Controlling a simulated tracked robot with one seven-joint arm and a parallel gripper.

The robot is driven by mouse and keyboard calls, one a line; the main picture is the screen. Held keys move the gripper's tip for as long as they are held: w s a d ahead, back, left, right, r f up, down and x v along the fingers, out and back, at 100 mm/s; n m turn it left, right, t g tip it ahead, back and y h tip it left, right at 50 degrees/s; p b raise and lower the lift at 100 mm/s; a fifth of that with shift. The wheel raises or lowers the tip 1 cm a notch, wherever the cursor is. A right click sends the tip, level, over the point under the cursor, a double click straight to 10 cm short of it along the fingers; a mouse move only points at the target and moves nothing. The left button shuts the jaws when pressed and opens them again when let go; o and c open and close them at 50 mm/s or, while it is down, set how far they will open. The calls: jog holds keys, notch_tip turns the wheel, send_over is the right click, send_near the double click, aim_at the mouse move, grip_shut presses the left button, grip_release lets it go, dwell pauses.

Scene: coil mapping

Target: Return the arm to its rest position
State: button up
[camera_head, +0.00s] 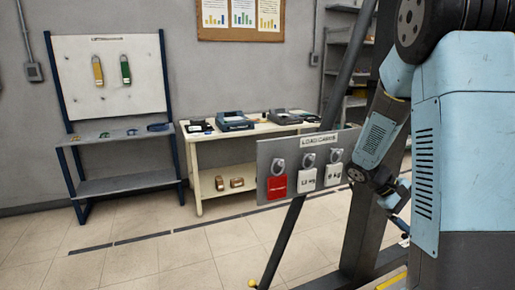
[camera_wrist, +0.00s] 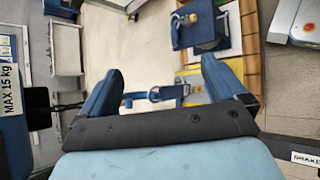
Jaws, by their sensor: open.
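My arm, light blue with dark joints, stands folded at the right of the head view, in front of a dark post. My gripper shows small and partly hidden at its lower end (camera_head: 401,205). In the wrist view my gripper (camera_wrist: 162,72) has its two blue fingers wide apart, with nothing held between them. A blue and metal fitting (camera_wrist: 155,95) shows between the fingers in the picture; I cannot tell its distance.
A grey load cards board (camera_head: 265,172) with hanging cards is left of my arm, near a slanted dark pole (camera_head: 283,240). A workbench (camera_head: 215,142) and blue-framed rack (camera_head: 72,188) stand along the wall. The wrist view shows a blue box-like object (camera_wrist: 195,35). Tiled floor is clear at left.

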jog(key=s+a+r+m+t+y, duration=0.1)
jog(key=s+a+r+t+y, duration=0.4)
jog(key=s+a+r, duration=0.3)
jog(key=s+a+r+m+t+y, duration=0.1)
jog(key=s+a+r+t+y, duration=0.3)
jog(key=a, duration=0.9)
jog(key=s+r+t, duration=0.1)
jog(key=s+r, duration=0.2)
jog(key=r, duration=0.1)
jog(key=shift+s+m+y, duration=0.4)
jog(key=shift+c, duration=0.4)
dwell(0.9)
